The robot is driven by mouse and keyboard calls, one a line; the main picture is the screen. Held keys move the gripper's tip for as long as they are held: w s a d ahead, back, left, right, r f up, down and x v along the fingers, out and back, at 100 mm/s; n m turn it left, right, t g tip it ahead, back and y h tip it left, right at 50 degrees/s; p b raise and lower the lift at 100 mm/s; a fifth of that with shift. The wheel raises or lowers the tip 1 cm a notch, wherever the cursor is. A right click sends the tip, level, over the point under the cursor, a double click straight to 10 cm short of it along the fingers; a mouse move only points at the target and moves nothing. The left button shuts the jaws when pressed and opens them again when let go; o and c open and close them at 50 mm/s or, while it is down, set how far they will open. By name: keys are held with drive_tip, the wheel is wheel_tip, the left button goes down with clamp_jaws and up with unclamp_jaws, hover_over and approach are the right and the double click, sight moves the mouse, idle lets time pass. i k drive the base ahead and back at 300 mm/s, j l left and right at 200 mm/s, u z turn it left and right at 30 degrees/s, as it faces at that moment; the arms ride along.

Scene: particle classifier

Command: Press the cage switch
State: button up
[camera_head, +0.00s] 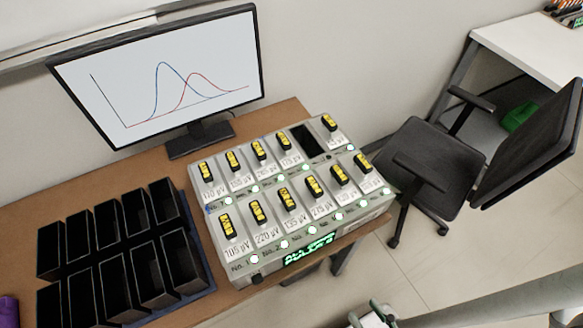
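A grey box-shaped device (222,262) stands on the brown table. Its top holds several yellow-and-black pieces in two rows, with voltage labels and round white-green lights. One black slot (308,143) in the back row has no yellow piece. A green lit display (309,250) and a small dark knob (257,278) are on its front. I cannot tell which part is the cage switch. A grey-green and white part, perhaps my gripper (371,315), shows at the bottom edge, apart from the device and cut off by the frame. Its fingers cannot be made out.
A black tray of open compartments (113,205) stands left of the device. A monitor (165,75) with two curves stands behind. A black office chair (425,165) is at the right, near a white desk (535,40). Floor (440,262) shows clear in front of the chair.

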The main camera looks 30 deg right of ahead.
sight(257, 279)
drive_tip(key=j+z, duration=0.15)
drive_tip(key=j, duration=0.25)
drive_tip(key=k+j+z, duration=0.2)
drive_tip(key=j, duration=0.2)
drive_tip(key=j+z, duration=0.15)
drive_tip(key=j, duration=0.25)
drive_tip(key=k+j+z, duration=0.15)
drive_tip(key=j, duration=0.25)
drive_tip(key=k+j+z, duration=0.2)
drive_tip(key=j, duration=0.15)
drive_tip(key=k+j+z, duration=0.15)
drive_tip(key=j, duration=0.2)
